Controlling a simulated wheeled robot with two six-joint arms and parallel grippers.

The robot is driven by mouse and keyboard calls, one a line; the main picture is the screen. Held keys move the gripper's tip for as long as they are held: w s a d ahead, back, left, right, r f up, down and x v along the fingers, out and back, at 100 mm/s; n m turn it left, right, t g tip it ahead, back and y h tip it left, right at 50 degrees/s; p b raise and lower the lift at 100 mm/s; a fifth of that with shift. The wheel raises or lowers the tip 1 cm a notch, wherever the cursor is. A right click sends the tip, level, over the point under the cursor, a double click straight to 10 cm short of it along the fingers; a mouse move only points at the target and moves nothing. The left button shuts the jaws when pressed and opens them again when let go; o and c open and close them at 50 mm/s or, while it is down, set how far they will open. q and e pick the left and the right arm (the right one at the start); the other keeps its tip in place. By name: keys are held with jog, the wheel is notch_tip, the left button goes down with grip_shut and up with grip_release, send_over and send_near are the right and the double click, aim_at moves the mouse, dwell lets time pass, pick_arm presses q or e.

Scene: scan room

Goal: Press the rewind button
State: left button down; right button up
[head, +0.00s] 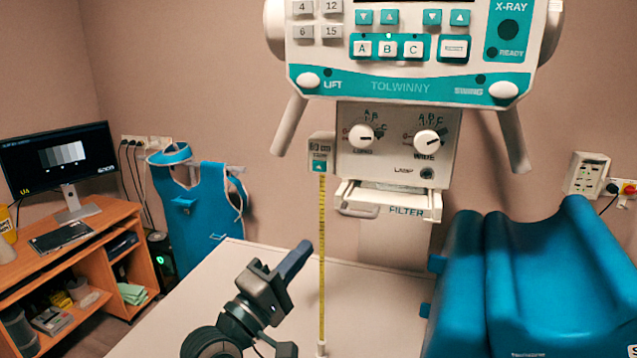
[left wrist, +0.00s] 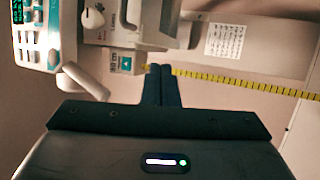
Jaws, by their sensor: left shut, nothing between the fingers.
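A small grey tape-measure housing (head: 321,146) hangs at the left side of the X-ray head, with a teal button (head: 319,166) on its front; I take this for the rewind button. A yellow tape (head: 322,260) runs from it down to the table. My left gripper (head: 304,246) is shut and empty, below the housing and just left of the tape, apart from the button. In the left wrist view the teal button (left wrist: 126,63) shows left of the shut fingertips (left wrist: 160,68), and the tape (left wrist: 240,82) runs off to the right. My right gripper is out of view.
The X-ray control panel (head: 400,50) with dials and a filter tray (head: 390,200) is above the pale table (head: 190,310). A blue cushion (head: 540,280) stands at the right. A desk with a monitor (head: 60,160) and a blue apron (head: 205,215) are at the left.

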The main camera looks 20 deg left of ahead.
aim_at(319, 166)
pick_arm(q)
notch_tip(319, 166, up, 10)
jog(key=s+n+t+h, duration=0.1)
jog(key=n+t+h, duration=0.1)
jog(key=n+t, duration=0.1)
jog(key=shift+s+a+r+t, duration=0.15)
jog(key=shift+s+a+t, duration=0.15)
jog(key=shift+a, duration=0.1)
jog(key=shift+w, duration=0.1)
jog(key=w+b, duration=0.3)
jog(key=w, duration=0.5)
jog(key=shift+w+d, duration=0.15)
jog(key=shift+w, duration=0.15)
jog(key=shift+w, duration=0.2)
dwell(1.3)
jog(key=shift+w, duration=0.25)
